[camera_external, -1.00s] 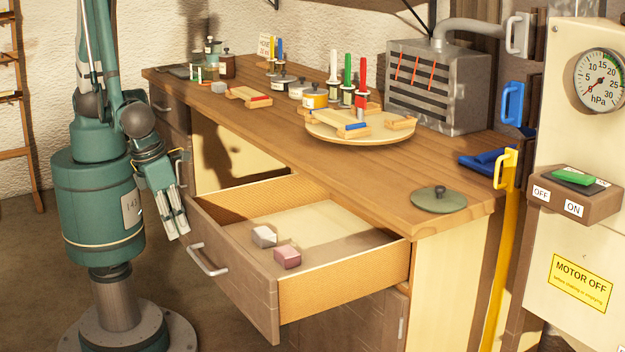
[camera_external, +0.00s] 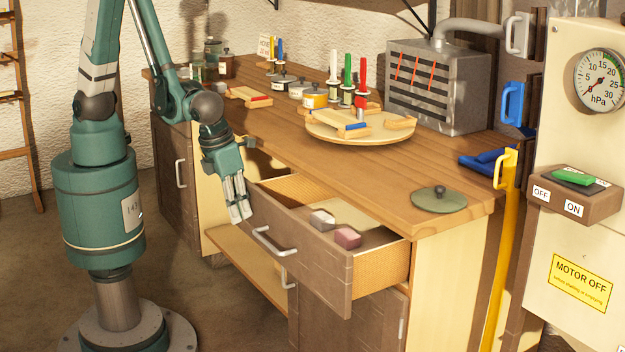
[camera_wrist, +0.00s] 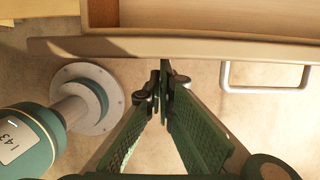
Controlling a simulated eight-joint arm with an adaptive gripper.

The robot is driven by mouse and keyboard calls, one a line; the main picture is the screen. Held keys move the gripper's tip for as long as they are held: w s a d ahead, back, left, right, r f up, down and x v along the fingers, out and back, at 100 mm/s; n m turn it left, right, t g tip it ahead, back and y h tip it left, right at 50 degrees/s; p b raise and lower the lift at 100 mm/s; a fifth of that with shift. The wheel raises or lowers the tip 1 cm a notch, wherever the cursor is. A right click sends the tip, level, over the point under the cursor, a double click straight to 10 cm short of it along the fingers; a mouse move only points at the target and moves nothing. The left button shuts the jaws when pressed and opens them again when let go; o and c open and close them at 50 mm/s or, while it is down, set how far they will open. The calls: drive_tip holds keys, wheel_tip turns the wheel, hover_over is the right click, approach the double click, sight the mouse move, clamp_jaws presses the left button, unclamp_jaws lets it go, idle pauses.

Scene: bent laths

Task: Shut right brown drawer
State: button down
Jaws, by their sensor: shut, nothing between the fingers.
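The right brown drawer (camera_external: 310,248) stands partly open under the workbench, with its silver handle (camera_external: 268,243) on the front. A whitish block (camera_external: 322,220) and a pink block (camera_external: 347,238) lie inside it. My gripper (camera_external: 241,213) is shut and empty, at the left end of the drawer front. In the wrist view its closed fingertips (camera_wrist: 165,72) are at the edge of the drawer front (camera_wrist: 215,48), left of the handle (camera_wrist: 268,88). I cannot tell for certain whether they touch it.
The wooden workbench top (camera_external: 300,165) carries a round board (camera_external: 345,138), jars and a green lid (camera_external: 438,199). A brown cabinet door (camera_external: 175,185) is at the left. A lower shelf (camera_external: 250,262) shows below the drawer. Floor is clear in front.

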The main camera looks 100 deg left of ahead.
drive_tip(key=w+a, duration=0.9)
drive_tip(key=shift+d, duration=0.1)
idle(0.4)
drive_tip(key=shift+s+d+b, duration=0.35)
drive_tip(key=shift+s+d, duration=0.15)
drive_tip(key=shift+s, duration=0.05)
drive_tip(key=shift+s+d+r, duration=0.2)
drive_tip(key=shift+s+d, duration=0.75)
drive_tip(key=shift+p+v, duration=1.55)
drive_tip(key=shift+v, duration=3.2)
drive_tip(key=shift+w, duration=0.1)
